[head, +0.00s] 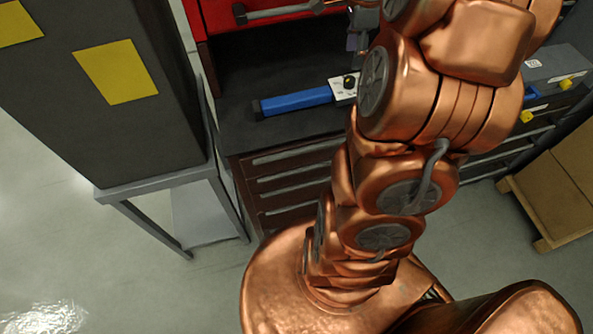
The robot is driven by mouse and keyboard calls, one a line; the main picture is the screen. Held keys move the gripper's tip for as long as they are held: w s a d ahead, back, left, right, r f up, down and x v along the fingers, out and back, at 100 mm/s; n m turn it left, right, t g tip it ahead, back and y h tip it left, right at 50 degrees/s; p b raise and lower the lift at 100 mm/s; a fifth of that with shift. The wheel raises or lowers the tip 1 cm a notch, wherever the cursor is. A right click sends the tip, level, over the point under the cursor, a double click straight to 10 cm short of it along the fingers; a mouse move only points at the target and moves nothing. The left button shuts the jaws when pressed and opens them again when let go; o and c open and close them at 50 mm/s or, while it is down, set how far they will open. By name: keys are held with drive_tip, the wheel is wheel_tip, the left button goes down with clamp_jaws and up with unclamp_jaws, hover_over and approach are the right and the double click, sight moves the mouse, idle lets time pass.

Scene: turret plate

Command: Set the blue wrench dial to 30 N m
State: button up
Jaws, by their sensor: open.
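The blue wrench (296,102) lies on the dark top of a drawer cabinet, its blue handle pointing left. At its right end is a pale plate with a black dial knob (349,82). The markings on the plate are too small to read, and my arm hides what lies further right. My gripper (356,42) shows only in part, as small grey pieces above the dial in the picture, beside my copper arm. It is open and appears apart from the dial; the gap between its fingers is not clear.
A red drawer unit (279,24) with a grey handle stands behind the worktop. A tall dark cabinet (112,105) with yellow labels stands at left on a grey stand (165,183). A grey box with yellow knobs (553,72) and a cardboard box (558,188) are at right.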

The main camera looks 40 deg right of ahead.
drive_tip(key=shift+a+r, duration=0.25)
drive_tip(key=s+a+f+n+b, duration=0.1)
drive_tip(key=s+a+f+n, duration=0.1)
drive_tip(key=s+a+n, duration=0.3)
drive_tip(key=s+a+f+n+g+b, duration=0.1)
drive_tip(key=s+a+f+n, duration=0.1)
drive_tip(key=s+a+n, duration=0.3)
drive_tip(key=s+a+f+n+b, duration=0.1)
drive_tip(key=s+a+n, duration=0.3)
drive_tip(key=a+n, duration=0.7)
drive_tip(key=shift+s+a+f+n+g+b, duration=0.35)
drive_tip(key=shift+a+f, duration=0.25)
drive_tip(key=shift+a, duration=1.95)
drive_tip(key=shift+s, duration=0.1)
drive_tip(key=s+n, duration=0.1)
drive_tip(key=s+a+f+n, duration=0.1)
drive_tip(key=shift+s+a, duration=0.15)
drive_tip(key=shift+s, duration=0.2)
drive_tip(key=shift+c, duration=0.5)
